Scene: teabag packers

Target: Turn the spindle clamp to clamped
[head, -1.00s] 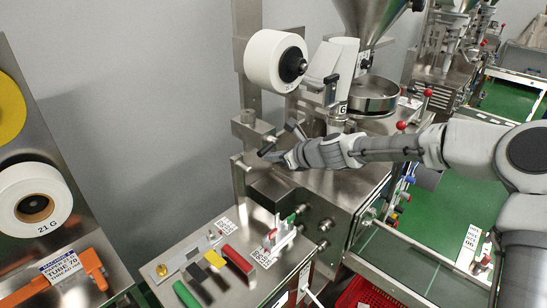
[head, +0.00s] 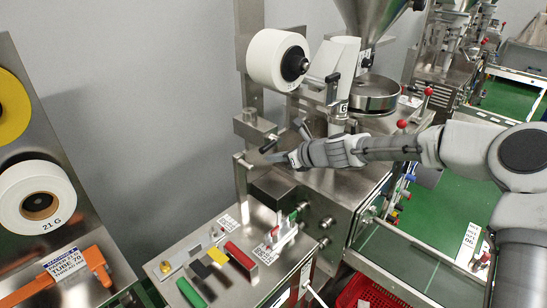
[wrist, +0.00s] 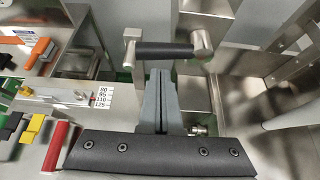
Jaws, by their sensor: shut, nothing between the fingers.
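A short black-gripped bar (wrist: 165,50) with a metal knuckle at its right end and a metal bracket at its left lies across the wrist view. It is just beyond the tips of my gripper (wrist: 160,74), whose fingers are together and empty. I cannot tell whether they touch the bar. In the head view my gripper (head: 289,157) is beside a metal post, below a white film roll (head: 276,58). The roll sits on a spindle with a dark hub (head: 294,63). I cannot tell for sure which part is the spindle clamp, nor its setting.
A steel panel with red (head: 240,255), yellow and green blocks stands below my gripper. A hopper (head: 370,25) and round pan (head: 374,95) are to the right. Another machine with a white roll (head: 37,200) is at left. Grey wall space lies between.

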